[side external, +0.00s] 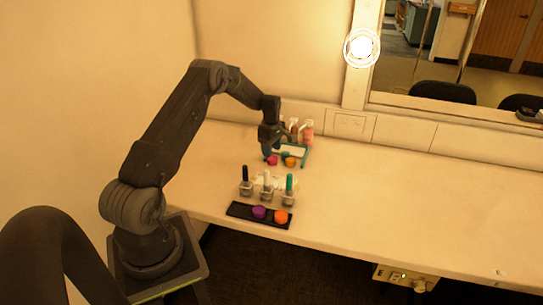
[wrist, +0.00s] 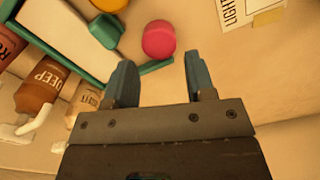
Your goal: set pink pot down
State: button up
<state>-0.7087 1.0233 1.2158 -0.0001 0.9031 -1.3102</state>
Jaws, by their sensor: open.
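The pink pot (side external: 272,160) sits on the pale counter beside the teal-framed piece (side external: 303,158), below my gripper in the side view. In the wrist view the pink pot (wrist: 159,39) shows as a round top just beyond the fingertips, roughly centred between them, close to the corner of the teal frame (wrist: 88,78). My gripper (wrist: 159,64) is open, with nothing between its two blue-grey fingers. In the side view my gripper (side external: 268,152) is over the counter's back part, close above the pot; the exact gap cannot be told.
A yellow-orange pot (side external: 290,162) sits right of the pink one. Several bottles (side external: 307,131) stand behind. Black-, white- and green-capped bottles (side external: 289,190) stand in front, near a black tray (side external: 237,211) with purple and orange pots. The counter's right side (side external: 400,190) is clear.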

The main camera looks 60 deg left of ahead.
notch_tip(320, 180, up, 8)
jog(key=s+d+r+m+t+y, duration=0.1)
jog(key=s+d+r+m, duration=0.3)
jog(key=d+r, duration=0.6)
jog(key=s+d+r+m+t, duration=0.1)
jog(key=d+r+m, duration=0.7)
jog(key=d, duration=0.4)
jog(key=s+d+r+m+t, duration=0.1)
jog(key=s+d+m, duration=0.4)
jog(key=s, duration=0.5)
jog(key=s+d+m+t+h, duration=0.1)
jog(key=s+d+m+t, duration=0.1)
jog(key=s+d+m, duration=0.4)
jog(key=s+d, duration=0.4)
jog(key=shift+d+r+t, duration=0.2)
jog(key=shift+r+t, duration=0.1)
jog(key=shift+r, duration=0.1)
